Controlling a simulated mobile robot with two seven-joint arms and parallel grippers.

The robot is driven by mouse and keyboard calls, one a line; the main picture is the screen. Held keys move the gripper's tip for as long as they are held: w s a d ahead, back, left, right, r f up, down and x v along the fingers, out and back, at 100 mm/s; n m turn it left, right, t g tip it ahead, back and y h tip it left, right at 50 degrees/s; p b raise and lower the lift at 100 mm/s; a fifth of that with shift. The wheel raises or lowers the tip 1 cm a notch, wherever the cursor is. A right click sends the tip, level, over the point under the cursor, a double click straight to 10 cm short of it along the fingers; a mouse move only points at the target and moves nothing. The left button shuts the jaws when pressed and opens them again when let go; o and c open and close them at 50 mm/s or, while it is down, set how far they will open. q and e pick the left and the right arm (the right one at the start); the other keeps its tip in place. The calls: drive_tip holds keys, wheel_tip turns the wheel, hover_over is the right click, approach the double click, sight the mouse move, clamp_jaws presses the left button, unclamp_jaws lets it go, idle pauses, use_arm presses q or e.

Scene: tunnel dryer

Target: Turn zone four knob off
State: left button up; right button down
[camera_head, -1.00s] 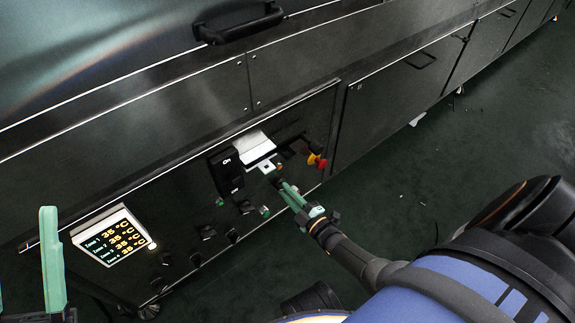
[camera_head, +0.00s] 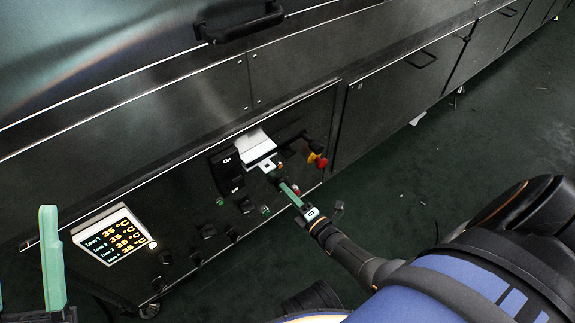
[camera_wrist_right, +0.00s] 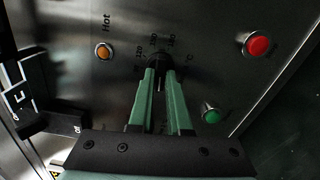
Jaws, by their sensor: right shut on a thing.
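The dryer's control panel (camera_head: 225,180) fills the middle of the head view. My right gripper (camera_head: 283,186) reaches in from the lower right, its green fingers closed on a black dial knob near the panel's right side. In the right wrist view the fingers (camera_wrist_right: 160,78) straddle that black knob (camera_wrist_right: 160,60), with temperature numbers printed around it. Its zone label cannot be read. My left gripper (camera_head: 27,262) is at the lower left edge, its fingers apart and nothing seen between them.
A lit display (camera_head: 113,236) shows several zones at 35 °C. Several other knobs (camera_head: 208,231) line the panel. An On/Off switch (camera_head: 228,172) and a red-and-yellow emergency button (camera_head: 317,160) are close by. An orange lamp (camera_wrist_right: 103,52) marked Hot, a red (camera_wrist_right: 258,45) and a green button (camera_wrist_right: 211,113) flank the gripper.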

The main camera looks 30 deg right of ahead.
idle(0.6)
drive_tip(key=c, duration=0.9)
unclamp_jaws()
drive_tip(key=shift+o, duration=0.2)
drive_tip(key=shift+s, duration=0.15)
